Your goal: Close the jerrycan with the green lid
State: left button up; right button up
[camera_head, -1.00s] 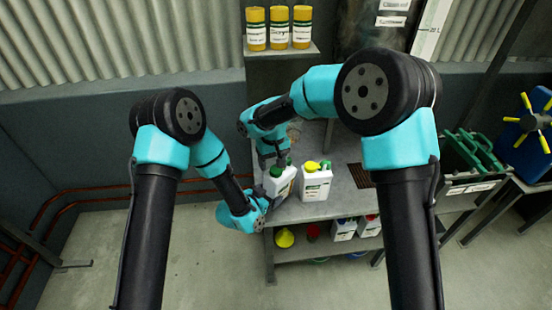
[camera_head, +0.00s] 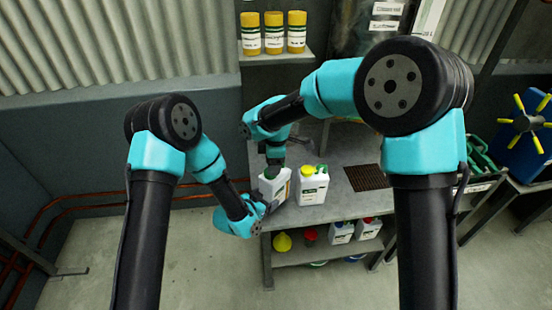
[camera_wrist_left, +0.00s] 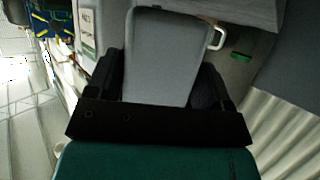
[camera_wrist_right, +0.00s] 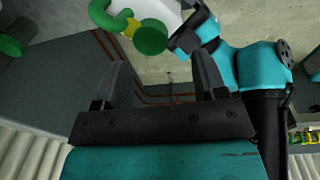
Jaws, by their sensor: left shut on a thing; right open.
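The held jerrycan (camera_head: 273,188) is white with a dark green top and stands at the left end of the grey table. My left gripper (camera_head: 263,205) is shut on its side; its pale body (camera_wrist_left: 170,55) fills the jaws in the left wrist view. In the right wrist view a round green lid (camera_wrist_right: 150,38) shows by the jerrycan's mouth; I cannot tell whether it is seated. My right gripper (camera_wrist_right: 163,75) is open, with nothing between its fingers. In the head view it hangs just above and behind this jerrycan, its fingertips partly hidden.
A second white jerrycan (camera_head: 312,188) with a yellow cap stands close on the right, a curved green piece beside its cap. A dark grate (camera_head: 366,178) lies further right. Yellow canisters (camera_head: 274,33) stand behind.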

jog(key=n, duration=0.3)
jog(key=r+n, duration=0.1)
jog(key=n, duration=0.1)
jog(key=shift+s+d+r, duration=0.1)
jog(key=shift+s+d, duration=0.2)
jog(key=n, duration=0.4)
jog(key=shift+s+d+r+t, duration=0.2)
jog(key=shift+r+t, duration=0.1)
jog(key=shift+r, duration=0.05)
jog(key=shift+f, duration=0.15)
